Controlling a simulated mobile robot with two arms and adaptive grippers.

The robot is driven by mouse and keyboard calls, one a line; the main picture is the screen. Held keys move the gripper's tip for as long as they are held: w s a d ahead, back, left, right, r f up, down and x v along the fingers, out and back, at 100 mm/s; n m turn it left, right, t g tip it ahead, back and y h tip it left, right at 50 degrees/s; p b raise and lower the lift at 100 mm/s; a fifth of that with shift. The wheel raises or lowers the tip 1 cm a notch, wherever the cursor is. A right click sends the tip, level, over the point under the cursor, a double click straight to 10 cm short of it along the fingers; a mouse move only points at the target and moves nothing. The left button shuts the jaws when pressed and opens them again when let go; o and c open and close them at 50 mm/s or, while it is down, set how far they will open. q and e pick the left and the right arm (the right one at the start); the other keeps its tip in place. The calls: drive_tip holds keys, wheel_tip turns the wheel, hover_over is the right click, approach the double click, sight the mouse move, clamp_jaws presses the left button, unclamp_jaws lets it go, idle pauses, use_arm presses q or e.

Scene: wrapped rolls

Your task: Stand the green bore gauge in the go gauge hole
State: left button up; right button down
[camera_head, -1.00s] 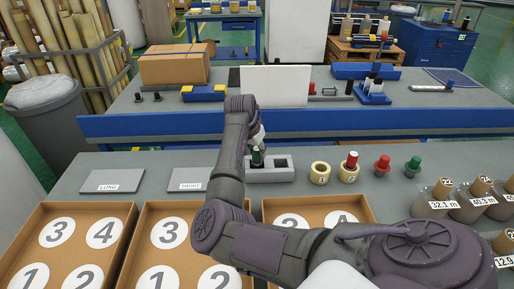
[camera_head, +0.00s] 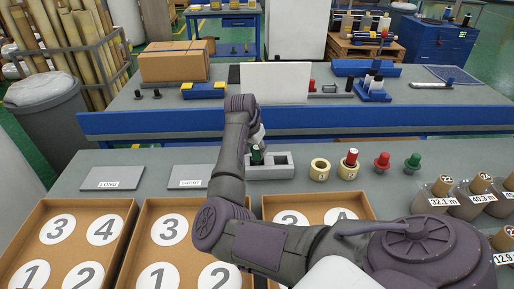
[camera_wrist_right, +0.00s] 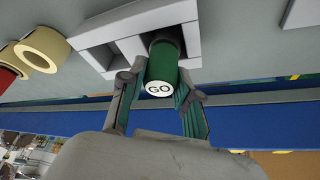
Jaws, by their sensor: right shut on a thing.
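The green bore gauge (camera_head: 256,155) is upright at the left hole of the grey two-hole block (camera_head: 270,174). In the right wrist view the gauge (camera_wrist_right: 164,62) shows its white end marked GO, and its far end goes into one opening of the block (camera_wrist_right: 93,32). My right gripper (camera_wrist_right: 163,92) is shut on the gauge, one finger on each side. In the head view this gripper (camera_head: 257,142) is partly hidden behind my own arm. How deep the gauge sits is hard to tell. The block's other hole is empty. My left gripper is not in view.
Right of the block stand two cream rings, one empty (camera_head: 320,170) and one holding a red-topped piece (camera_head: 351,158). A red plug (camera_head: 382,162) and a green plug (camera_head: 413,162) stand farther right. Numbered trays (camera_head: 75,205) lie in front. A blue-edged bench (camera_head: 180,122) is behind.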

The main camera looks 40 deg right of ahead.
drive_tip(key=c, duration=0.7)
unclamp_jaws()
drive_tip(key=shift+c, duration=0.2)
drive_tip(key=v, duration=1.2)
drive_tip(key=shift+r, duration=0.1)
